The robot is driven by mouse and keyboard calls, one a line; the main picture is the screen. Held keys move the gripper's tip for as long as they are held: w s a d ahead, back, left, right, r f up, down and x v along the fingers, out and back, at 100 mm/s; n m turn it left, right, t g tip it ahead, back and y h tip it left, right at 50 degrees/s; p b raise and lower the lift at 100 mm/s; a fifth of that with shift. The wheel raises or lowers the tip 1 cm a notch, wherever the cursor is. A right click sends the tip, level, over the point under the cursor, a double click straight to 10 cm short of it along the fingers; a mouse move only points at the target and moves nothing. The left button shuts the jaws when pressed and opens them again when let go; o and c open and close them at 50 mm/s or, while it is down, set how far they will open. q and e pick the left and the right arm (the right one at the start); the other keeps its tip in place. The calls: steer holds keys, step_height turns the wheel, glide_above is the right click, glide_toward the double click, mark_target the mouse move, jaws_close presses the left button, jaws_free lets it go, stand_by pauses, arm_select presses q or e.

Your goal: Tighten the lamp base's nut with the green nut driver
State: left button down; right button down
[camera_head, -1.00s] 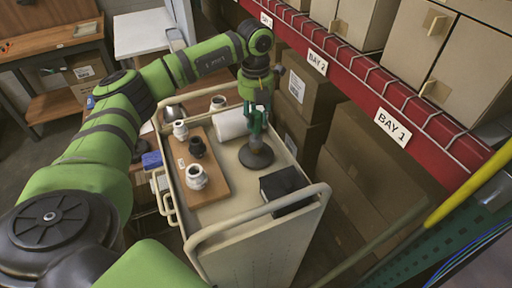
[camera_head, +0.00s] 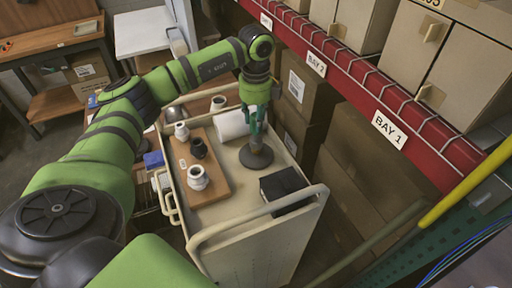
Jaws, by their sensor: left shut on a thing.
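The lamp base, a dark round disc (camera_head: 256,156), stands on the beige cart (camera_head: 226,201). My left gripper (camera_head: 256,128) points down right above the lamp base. It is shut on a green tool, which looks like the green nut driver (camera_head: 252,122). The tool stands upright over the middle of the base. The nut is hidden, and I cannot tell whether the driver touches it. My right gripper is not in view.
A wooden board (camera_head: 184,156) on the cart carries a black socket (camera_head: 198,148) and white sockets (camera_head: 197,178). A black box (camera_head: 284,188) sits at the cart's right. Shelving with a red beam (camera_head: 350,92) stands close on the right.

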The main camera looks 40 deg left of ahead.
arm_select(q)
steer(key=n+p, duration=0.1)
steer(key=n, duration=0.2)
steer(key=shift+r, duration=0.1)
steer(key=n, duration=0.3)
steer(key=shift+p, duration=0.3)
steer(key=n+p, duration=0.1)
steer(key=n, duration=0.2)
steer(key=shift+n, duration=0.3)
steer(key=shift+n+p, duration=0.35)
steer(key=shift+n, duration=0.95)
steer(key=shift+f+b, duration=0.7)
steer(key=shift+f, duration=0.6)
stand_by(0.5)
